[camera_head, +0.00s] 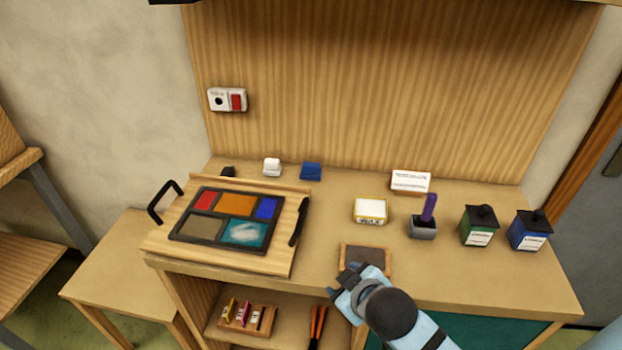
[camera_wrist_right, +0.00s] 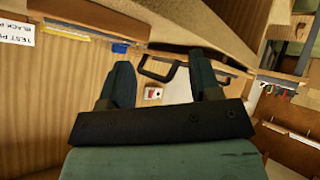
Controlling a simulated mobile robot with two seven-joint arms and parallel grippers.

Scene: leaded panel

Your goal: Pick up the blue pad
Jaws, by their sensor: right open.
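The blue pad (camera_head: 311,171) is a small dark-blue block lying at the back of the workbench, near the wooden back panel, to the right of a white block. My right gripper (camera_head: 342,280) is over the front edge of the bench, well in front of the pad and apart from it. Its fingers are spread and empty in the right wrist view (camera_wrist_right: 161,74). A small blue patch beyond the left finger there may be the pad, but I cannot be sure. My left gripper is out of view.
A leaded panel (camera_head: 222,216) lies on a sloped wooden board with black handles at left.

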